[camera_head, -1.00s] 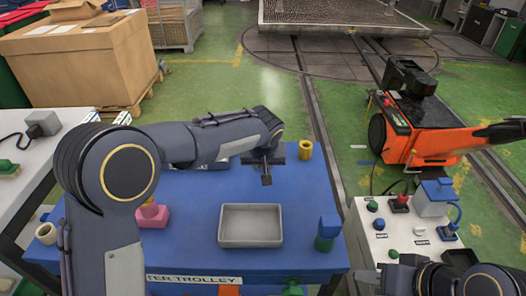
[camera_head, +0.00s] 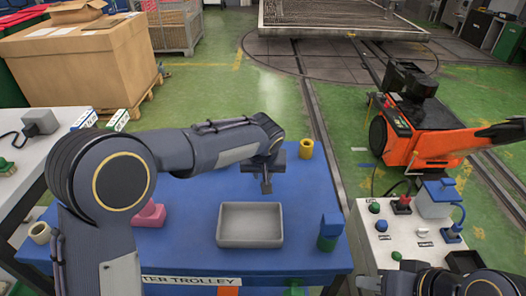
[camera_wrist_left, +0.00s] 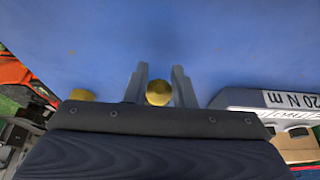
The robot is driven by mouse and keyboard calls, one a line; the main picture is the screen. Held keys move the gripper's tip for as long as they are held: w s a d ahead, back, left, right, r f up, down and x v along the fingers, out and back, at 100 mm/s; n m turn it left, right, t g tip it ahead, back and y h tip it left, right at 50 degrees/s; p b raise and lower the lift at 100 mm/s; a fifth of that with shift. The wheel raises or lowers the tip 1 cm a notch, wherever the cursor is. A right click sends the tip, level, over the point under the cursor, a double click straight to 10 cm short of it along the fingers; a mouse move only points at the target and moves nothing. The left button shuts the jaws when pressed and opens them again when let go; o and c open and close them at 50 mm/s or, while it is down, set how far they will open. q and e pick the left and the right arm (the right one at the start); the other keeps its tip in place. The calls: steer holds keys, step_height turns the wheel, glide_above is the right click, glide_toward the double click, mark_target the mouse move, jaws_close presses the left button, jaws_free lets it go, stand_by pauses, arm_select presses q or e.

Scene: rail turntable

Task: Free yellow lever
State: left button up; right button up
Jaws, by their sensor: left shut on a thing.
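My left gripper (camera_head: 266,189) hangs over the blue trolley top, behind the grey tray. In the left wrist view it (camera_wrist_left: 158,90) is shut on a yellow round-ended thing, which looks like the yellow lever (camera_wrist_left: 158,94). The thing sits between the two grey fingers; its lower part is hidden, and in the head view the arm and gripper hide it. My right gripper (camera_head: 396,272) is at the lower right by the white control box, dark and partly cut off; its jaw gap does not show clearly.
The trolley top (camera_head: 190,255) holds an empty grey tray (camera_head: 250,242), a pink block (camera_head: 149,214), a green-and-blue piece (camera_head: 329,236) and a yellow cup (camera_head: 306,150). A white control box (camera_head: 385,245) with buttons stands right. An orange machine (camera_head: 400,145) is behind it.

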arm_select(q)
steer(key=shift+s+f, duration=0.1)
steer(key=shift+f, duration=0.3)
steer(key=shift+s+f+b, duration=0.1)
steer(key=shift+f+b, duration=0.5)
steer(key=shift+b, duration=0.15)
steer(key=shift+s+f, duration=0.1)
